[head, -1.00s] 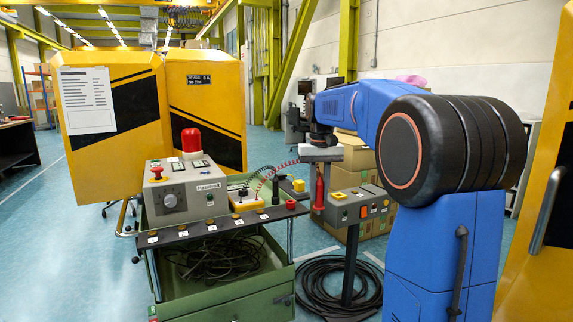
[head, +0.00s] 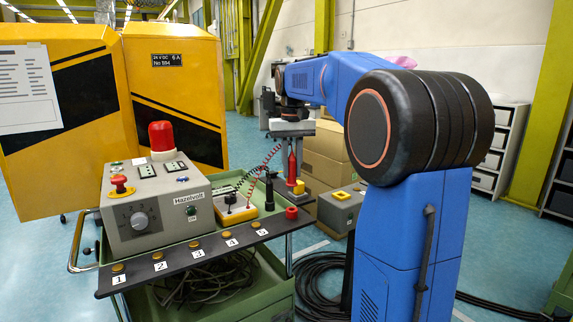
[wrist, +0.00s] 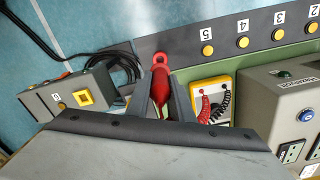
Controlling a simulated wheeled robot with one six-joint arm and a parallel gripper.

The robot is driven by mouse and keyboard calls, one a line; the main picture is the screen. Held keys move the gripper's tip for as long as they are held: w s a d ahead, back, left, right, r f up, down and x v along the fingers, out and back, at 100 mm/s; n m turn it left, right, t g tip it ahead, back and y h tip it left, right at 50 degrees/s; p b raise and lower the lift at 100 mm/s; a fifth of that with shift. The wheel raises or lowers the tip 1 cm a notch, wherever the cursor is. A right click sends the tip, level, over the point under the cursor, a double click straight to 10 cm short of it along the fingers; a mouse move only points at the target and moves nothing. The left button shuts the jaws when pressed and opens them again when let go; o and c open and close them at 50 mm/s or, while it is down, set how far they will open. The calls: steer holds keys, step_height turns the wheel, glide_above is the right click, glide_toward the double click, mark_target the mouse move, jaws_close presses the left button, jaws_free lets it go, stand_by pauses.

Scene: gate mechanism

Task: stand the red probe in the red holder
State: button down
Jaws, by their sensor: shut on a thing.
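My gripper (head: 291,150) points down and is shut on the red probe (head: 292,172), which hangs upright with its tip downward. A red coiled cord runs from it to the yellow meter (head: 236,212). The red holder (head: 291,213) is a small red ring at the right end of the black strip along the cart's edge. In the head view the probe tip shows just above the holder, apart from it. In the wrist view the probe (wrist: 161,88) lies between the fingers (wrist: 160,104), and the red holder (wrist: 160,56) shows just past its end.
A black probe (head: 269,190) stands upright left of the held one. A grey box (head: 140,205) with a red lamp sits on the cart. Numbered yellow buttons line the black strip (head: 190,250). A grey box with a yellow button (head: 342,195) stands to the right.

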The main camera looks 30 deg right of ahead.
mark_target(292, 183)
steer(key=shift+f, duration=2.7)
steer(key=shift+s+f, duration=0.1)
steer(key=shift+f, duration=1.2)
steer(key=c, duration=1)
jaws_free()
steer(key=shift+r, duration=4.5)
